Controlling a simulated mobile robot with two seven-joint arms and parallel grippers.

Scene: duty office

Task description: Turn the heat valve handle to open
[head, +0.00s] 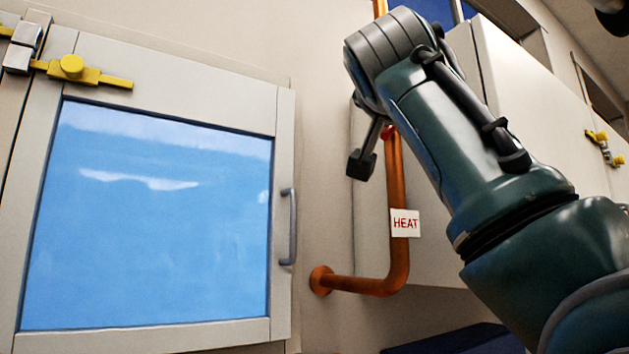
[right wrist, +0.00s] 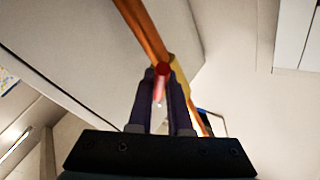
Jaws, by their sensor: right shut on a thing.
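The copper heat pipe (head: 397,190) runs up the wall, with a white HEAT label (head: 404,223) on it. A small red part (head: 388,132) shows against the pipe beside my arm. The right wrist view shows the red valve handle (right wrist: 161,84) between the two dark fingers of my right gripper (right wrist: 162,76), which is shut on it. The handle lies beside the copper pipe (right wrist: 143,28) and a yellow brass-like fitting (right wrist: 178,72). In the head view my arm hides most of the valve and the fingertips, so the handle's angle is unclear. My left gripper is not in view.
A cabinet door with a blue glass pane (head: 150,220), a grey pull handle (head: 289,227) and a yellow latch (head: 85,72) fills the left. Pale cabinets (head: 540,110) stand behind my right arm. The wall between door and pipe is clear.

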